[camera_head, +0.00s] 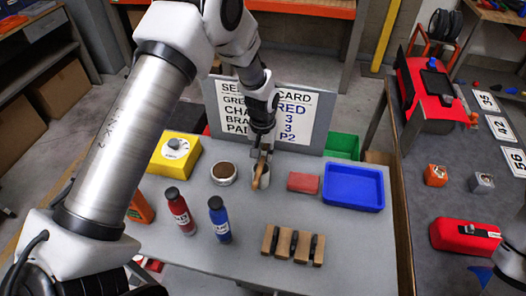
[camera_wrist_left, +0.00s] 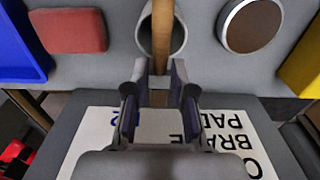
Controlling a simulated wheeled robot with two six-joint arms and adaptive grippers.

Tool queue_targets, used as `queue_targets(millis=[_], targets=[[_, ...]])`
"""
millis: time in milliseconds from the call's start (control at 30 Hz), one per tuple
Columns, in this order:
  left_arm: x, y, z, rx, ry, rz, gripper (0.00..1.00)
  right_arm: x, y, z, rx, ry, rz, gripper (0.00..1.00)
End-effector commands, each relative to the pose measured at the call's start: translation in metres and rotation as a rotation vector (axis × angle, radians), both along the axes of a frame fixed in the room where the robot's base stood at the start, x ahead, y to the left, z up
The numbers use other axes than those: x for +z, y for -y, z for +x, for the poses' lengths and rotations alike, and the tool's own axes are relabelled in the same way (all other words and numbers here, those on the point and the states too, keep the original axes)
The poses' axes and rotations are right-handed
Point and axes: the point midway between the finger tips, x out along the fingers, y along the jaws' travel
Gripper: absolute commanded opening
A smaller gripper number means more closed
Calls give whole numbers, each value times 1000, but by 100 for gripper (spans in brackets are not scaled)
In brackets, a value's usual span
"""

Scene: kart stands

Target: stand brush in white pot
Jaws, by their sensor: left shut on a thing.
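My left gripper (camera_head: 263,150) is shut on the brush (camera_head: 257,179), whose tan wooden part points down. The left gripper also shows in the left wrist view (camera_wrist_left: 158,92), with the brush (camera_wrist_left: 163,35) between its fingers. An open whitish pot (camera_head: 264,186) stands on the grey table directly below the gripper. In the left wrist view the brush crosses the mouth of this pot (camera_wrist_left: 145,35); I cannot tell how deep it reaches or whether it touches. The bristles cannot be made out. My right gripper is not in view.
A round white-rimmed tin with a brown top (camera_head: 223,174) stands close left of the pot. A red block (camera_head: 303,182) and blue tray (camera_head: 352,202) lie to the right. Red (camera_head: 180,212) and blue (camera_head: 219,220) bottles and a wooden rack (camera_head: 293,246) are nearer. A sign board (camera_head: 305,108) stands behind.

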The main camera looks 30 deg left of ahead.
Motion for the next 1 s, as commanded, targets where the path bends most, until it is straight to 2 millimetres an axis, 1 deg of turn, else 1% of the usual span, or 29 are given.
queue_targets(millis=[167, 200, 233, 267, 567, 667, 700, 733, 767, 867, 1000], targets=[[-3, 0, 0, 0, 0, 0, 0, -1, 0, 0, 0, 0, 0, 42], [-3, 0, 0, 0, 0, 0, 31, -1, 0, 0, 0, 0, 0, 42], [-3, 0, 0, 0, 0, 0, 42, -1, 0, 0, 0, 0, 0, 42], [-3, 0, 0, 0, 0, 0, 49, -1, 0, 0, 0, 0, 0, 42], [-1, 0, 0, 0, 0, 0, 49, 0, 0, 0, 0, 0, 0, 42], [8, 0, 0, 0, 2, 0, 49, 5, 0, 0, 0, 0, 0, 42], [15, 0, 0, 0, 2, 0, 49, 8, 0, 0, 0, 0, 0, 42], [16, 0, 1, 0, 4, 0, 49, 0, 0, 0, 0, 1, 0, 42], [21, 0, 1, 0, 4, 0, 49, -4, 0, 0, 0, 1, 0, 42], [46, 0, 1, 0, 6, 0, 49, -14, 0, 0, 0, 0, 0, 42], [85, 0, -1, 0, 6, 0, 49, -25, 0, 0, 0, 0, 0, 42]])
